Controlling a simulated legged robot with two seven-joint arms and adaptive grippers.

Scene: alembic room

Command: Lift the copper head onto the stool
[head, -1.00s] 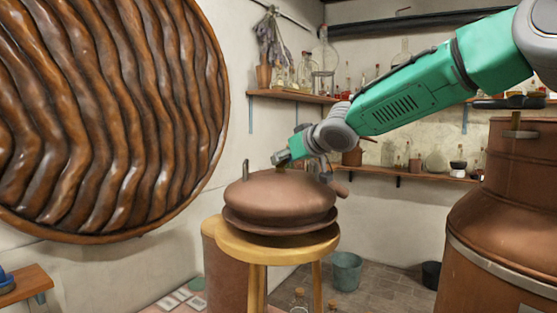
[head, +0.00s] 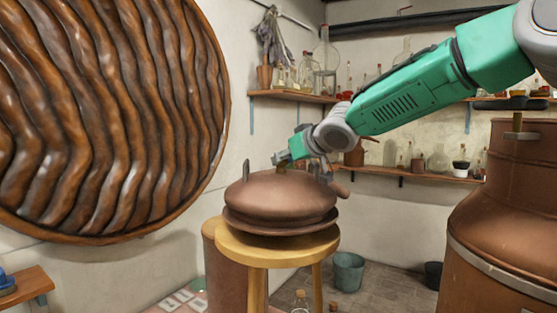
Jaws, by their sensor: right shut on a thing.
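The copper head (head: 282,196) is a squat, domed copper piece with a wide flange at its base and a short spout on its right side. It rests on the round wooden stool (head: 278,253), flange down and about level. My right gripper (head: 284,166) reaches in from the upper right and is shut at the top of the dome; the fingers are small and partly hidden. An upright handle (head: 246,171) stands on the dome's left side. My left gripper is not in view.
A large copper still body (head: 510,220) stands at the right. A big ribbed wooden disc (head: 110,120) hangs on the left wall. Shelves with glassware line the back wall. A bucket (head: 348,271) and bottles stand on the floor near the stool.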

